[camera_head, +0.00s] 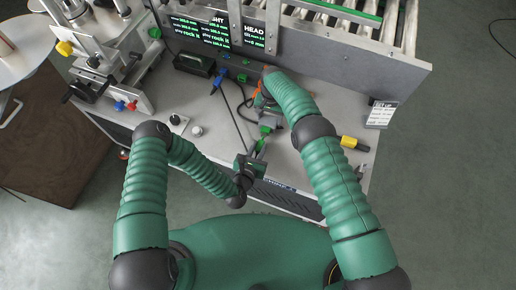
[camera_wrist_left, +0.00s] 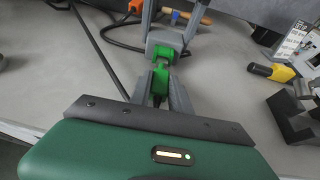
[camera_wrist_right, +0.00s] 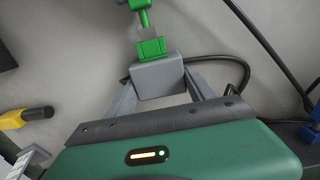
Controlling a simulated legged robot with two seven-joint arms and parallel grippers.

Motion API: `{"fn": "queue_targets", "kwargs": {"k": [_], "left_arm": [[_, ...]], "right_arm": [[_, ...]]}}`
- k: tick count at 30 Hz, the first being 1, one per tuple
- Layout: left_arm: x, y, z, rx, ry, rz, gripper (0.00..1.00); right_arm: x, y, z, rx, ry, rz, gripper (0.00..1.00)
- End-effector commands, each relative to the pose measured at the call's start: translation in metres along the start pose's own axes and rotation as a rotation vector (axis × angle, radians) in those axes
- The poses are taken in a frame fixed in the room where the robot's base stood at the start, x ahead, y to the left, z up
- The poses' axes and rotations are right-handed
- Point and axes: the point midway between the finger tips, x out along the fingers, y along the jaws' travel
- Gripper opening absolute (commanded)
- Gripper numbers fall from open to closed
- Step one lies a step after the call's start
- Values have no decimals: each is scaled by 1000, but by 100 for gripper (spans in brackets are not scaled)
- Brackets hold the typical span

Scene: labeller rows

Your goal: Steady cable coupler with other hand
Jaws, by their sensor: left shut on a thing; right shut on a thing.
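The cable coupler, a grey block (camera_wrist_right: 158,78) with a green connector (camera_wrist_right: 152,47) at its end, is between the fingers of my right gripper (camera_wrist_right: 160,85). In the left wrist view the green connector (camera_wrist_left: 165,53) faces my left gripper (camera_wrist_left: 160,95). My left gripper is shut on a green plug (camera_wrist_left: 160,78). In the head view my left gripper (camera_head: 259,152) is near the bench's front edge, and my right gripper (camera_head: 268,115) is just beyond it. The plug lines up roughly with the coupler; I cannot tell whether they touch.
Black cables (camera_wrist_right: 262,40) run over the grey bench (camera_head: 315,165). A yellow-and-black object (camera_head: 354,143) lies at the right, near a small sign (camera_head: 381,113). A black tray (camera_head: 193,64) and a blue connector (camera_head: 219,78) lie at the back. A clamp machine (camera_head: 105,75) stands left.

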Motion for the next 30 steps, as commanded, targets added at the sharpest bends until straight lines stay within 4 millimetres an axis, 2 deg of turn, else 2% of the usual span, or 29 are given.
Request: {"fn": "queue_targets", "kwargs": {"k": [21, 22, 27, 30], "left_arm": [[13, 0, 6, 0, -2, 1, 0], [13, 0, 6, 0, -2, 1, 26], [13, 0, 6, 0, -1, 1, 48], [13, 0, 6, 0, -1, 1, 49]], "right_arm": [[0, 0, 0, 0, -1, 0, 23], [0, 0, 0, 0, -1, 0, 23], [0, 0, 0, 0, -1, 0, 23], [0, 0, 0, 0, -1, 0, 23]]}}
